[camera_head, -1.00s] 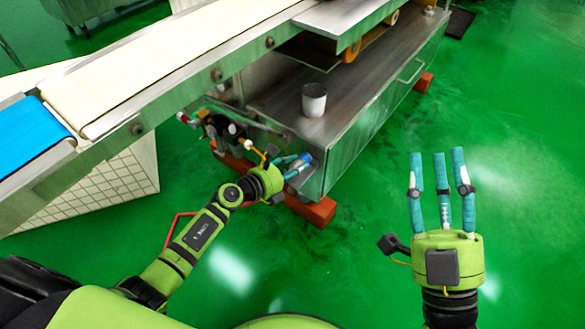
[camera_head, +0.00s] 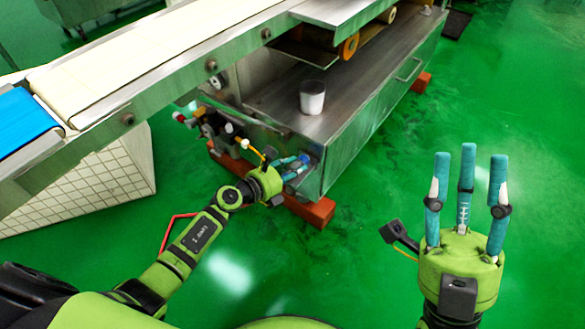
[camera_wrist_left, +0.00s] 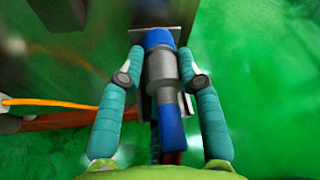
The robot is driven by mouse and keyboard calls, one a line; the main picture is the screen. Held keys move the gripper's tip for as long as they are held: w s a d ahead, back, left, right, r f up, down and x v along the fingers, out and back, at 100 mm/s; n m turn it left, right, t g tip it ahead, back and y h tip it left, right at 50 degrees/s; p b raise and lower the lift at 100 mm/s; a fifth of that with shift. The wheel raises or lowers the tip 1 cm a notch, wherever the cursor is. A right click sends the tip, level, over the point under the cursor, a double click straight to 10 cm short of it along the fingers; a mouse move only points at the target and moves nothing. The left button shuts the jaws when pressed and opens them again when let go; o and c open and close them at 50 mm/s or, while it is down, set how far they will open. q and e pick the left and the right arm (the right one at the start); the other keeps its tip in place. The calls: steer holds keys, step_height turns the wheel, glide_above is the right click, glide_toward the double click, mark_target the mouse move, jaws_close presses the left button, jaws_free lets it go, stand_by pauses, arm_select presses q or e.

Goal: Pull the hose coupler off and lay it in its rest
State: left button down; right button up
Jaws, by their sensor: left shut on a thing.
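The hose coupler (camera_wrist_left: 163,72) is a grey metal cylinder with a blue collar at its far end and a blue hose at its near end. It points at a metal plate (camera_wrist_left: 177,36) on the machine's lower corner. My left gripper (camera_wrist_left: 161,76) is shut on it, one finger along each side. In the head view my left gripper (camera_head: 293,166) is at the machine's end and mostly covers the coupler. I cannot tell whether the coupler is still seated, and I cannot make out its rest. My right gripper (camera_head: 467,170) is open and empty, fingers pointing up, over the floor.
The steel machine base (camera_head: 355,135) stands on red blocks (camera_head: 312,212), with a white cup (camera_head: 312,97) on top. A conveyor (camera_head: 120,78) crosses above at the left. Valves and fittings (camera_head: 215,128) sit left of my left gripper. Green floor is clear at the right.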

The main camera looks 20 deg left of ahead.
arm_select(q)
steer(key=shift+s+f, duration=0.25)
steer(key=shift+f, duration=0.3)
steer(key=c, duration=0.7)
jaws_free()
steer(key=shift+g, duration=0.3)
steer(key=shift+s, duration=0.25)
steer(key=shift+w+r+v, duration=0.1)
steer(key=shift+r+v, duration=0.1)
steer(key=shift+v, duration=1.7)
steer(key=shift+w+r+v, duration=0.1)
steer(key=shift+r+v, duration=0.1)
steer(key=shift+v, duration=1.75)
steer(key=shift+w+r+v, duration=0.1)
steer(key=shift+r+v, duration=0.1)
steer(key=shift+v, duration=1.7)
